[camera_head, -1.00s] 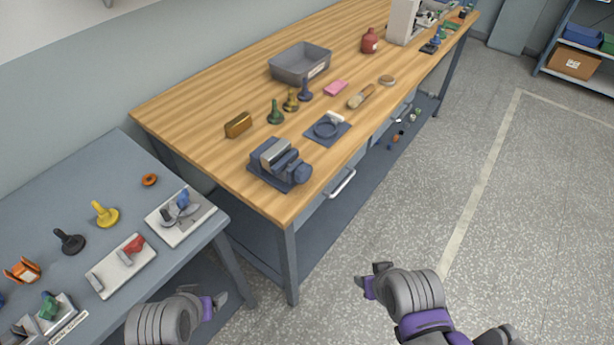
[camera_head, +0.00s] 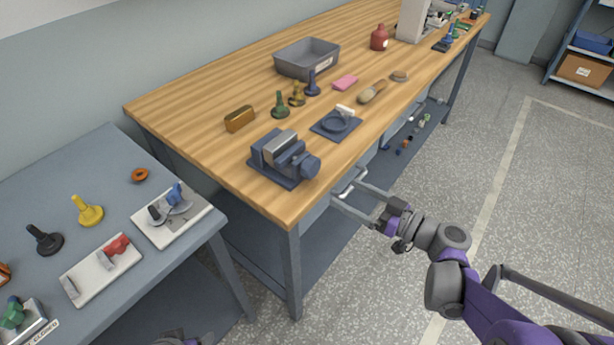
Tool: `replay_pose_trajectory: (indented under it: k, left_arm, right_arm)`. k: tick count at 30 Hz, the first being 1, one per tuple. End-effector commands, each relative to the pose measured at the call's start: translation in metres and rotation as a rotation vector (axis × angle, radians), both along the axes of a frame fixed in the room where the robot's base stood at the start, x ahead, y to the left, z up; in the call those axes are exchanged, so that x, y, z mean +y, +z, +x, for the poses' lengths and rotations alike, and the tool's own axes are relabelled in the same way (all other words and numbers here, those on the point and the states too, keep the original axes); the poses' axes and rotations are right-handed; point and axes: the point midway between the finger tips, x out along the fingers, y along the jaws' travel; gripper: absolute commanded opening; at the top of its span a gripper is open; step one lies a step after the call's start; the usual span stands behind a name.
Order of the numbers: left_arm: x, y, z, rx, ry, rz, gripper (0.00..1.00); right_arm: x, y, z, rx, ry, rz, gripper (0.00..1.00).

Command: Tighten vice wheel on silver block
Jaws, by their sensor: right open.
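The blue-grey vice (camera_head: 268,172) stands near the front left corner of the wooden bench. The silver block (camera_head: 280,146) sits between its jaws; I cannot tell whether both jaws touch it. The round dark blue vice wheel (camera_head: 307,166) is on the vice's right side, facing the bench's front edge. My right gripper (camera_head: 350,193) is open, its two long fingers pointing up-left towards the bench front. It is apart from the wheel, to its lower right in the picture.
A drawer handle (camera_head: 352,179) sticks out of the bench front close behind the right fingertips. A blue plate with a ring (camera_head: 335,124) lies right of the vice. A brass block (camera_head: 240,119) and several coloured bobbins stand behind. A grey side table (camera_head: 105,210) is at left.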

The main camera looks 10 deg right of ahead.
Motion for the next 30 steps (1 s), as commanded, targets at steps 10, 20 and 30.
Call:
replay_pose_trajectory:
  k: [10,20,30]
  left_arm:
    - [0.0,-0.003,0.0,0.001,0.0,0.0,0.77]
    - [0.0,-0.005,0.0,0.002,0.0,0.0,0.77]
    - [0.0,-0.005,0.0,0.002,0.0,0.0,0.77]
  right_arm:
    - [0.013,0.005,0.029,-0.058,-0.01,0.005,1.0]
    - [0.048,0.004,0.075,-0.056,-0.011,0.005,1.0]
    - [0.058,0.005,0.089,-0.055,-0.015,0.004,1.0]
